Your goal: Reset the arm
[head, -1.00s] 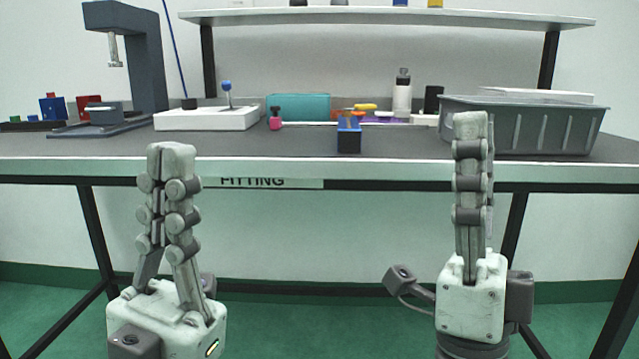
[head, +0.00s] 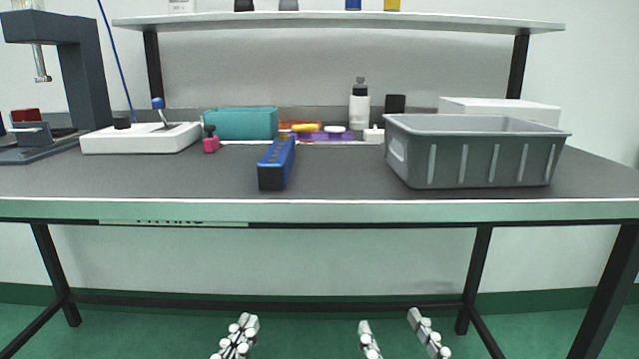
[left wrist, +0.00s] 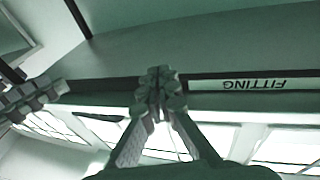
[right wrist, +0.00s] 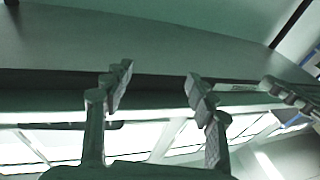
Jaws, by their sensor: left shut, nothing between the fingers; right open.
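My left gripper (head: 238,336) is low in the head view, in front of the bench and below its top. It is shut with nothing in it; its fingers meet in the left wrist view (left wrist: 160,95). My right gripper (head: 392,328) is to its right at about the same height. Its fingers stand apart and empty, which the right wrist view also shows (right wrist: 158,92). Neither gripper touches anything. Only the finger ends show in the head view; the rest of both arms is out of that view.
The bench top (head: 340,180) spans the view, its front edge above both grippers. On it are a grey bin (head: 478,158), a blue block (head: 277,163), a teal box (head: 240,124), a white base with a lever (head: 140,138) and a dark press (head: 82,85). Room below the bench is open.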

